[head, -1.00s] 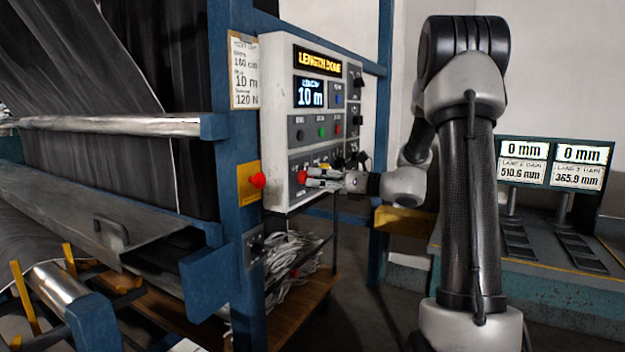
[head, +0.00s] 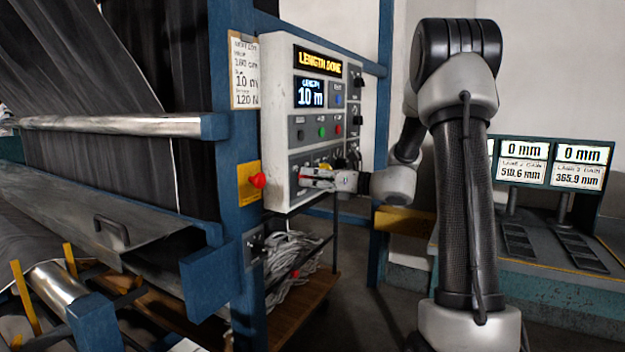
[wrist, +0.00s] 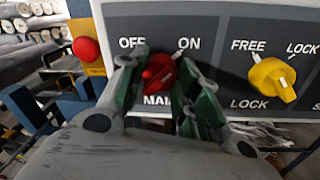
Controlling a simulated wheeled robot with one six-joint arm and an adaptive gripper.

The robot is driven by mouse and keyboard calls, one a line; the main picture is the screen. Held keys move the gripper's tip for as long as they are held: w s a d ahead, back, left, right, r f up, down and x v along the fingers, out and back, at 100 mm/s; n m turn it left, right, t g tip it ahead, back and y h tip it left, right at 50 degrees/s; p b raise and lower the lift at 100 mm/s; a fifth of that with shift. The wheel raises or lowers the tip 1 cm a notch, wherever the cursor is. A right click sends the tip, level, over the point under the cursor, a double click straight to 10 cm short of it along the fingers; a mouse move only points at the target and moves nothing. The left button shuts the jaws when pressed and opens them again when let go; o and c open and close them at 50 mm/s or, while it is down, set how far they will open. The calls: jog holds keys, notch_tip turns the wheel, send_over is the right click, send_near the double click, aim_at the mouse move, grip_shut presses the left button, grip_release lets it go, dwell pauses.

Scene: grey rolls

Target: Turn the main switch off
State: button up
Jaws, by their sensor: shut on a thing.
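The main switch (wrist: 157,72) is a red knob on the grey control panel (head: 278,105), with OFF printed at upper left, ON at upper right and a partly hidden MAIN label below. A pale mark on the knob's upper right edge points towards ON. My gripper (wrist: 162,68) is shut on the knob, one finger on each side of it. In the head view my gripper (head: 304,177) reaches the panel's lower left corner from the right, and its fingers mostly hide the knob.
A yellow knob (wrist: 272,80) marked FREE and LOCK sits right of the switch. A red mushroom button (head: 257,181) on a yellow plate stands left of the panel on the blue frame (head: 222,75). Cables (head: 290,262) lie on a shelf below.

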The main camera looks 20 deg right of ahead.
jog(key=shift+n, duration=0.4)
jog(key=n, duration=0.3)
jog(key=shift+n, duration=0.3)
jog(key=n, duration=0.4)
jog(key=shift+r+h, duration=0.1)
jog(key=shift+h, duration=0.3)
jog(key=n, duration=0.4)
jog(key=n+h, duration=0.1)
jog(key=n, duration=0.3)
jog(key=shift+s+a, duration=0.1)
jog(key=shift+n, duration=0.4)
jog(key=o, duration=1.1)
jog(key=shift+c, duration=0.2)
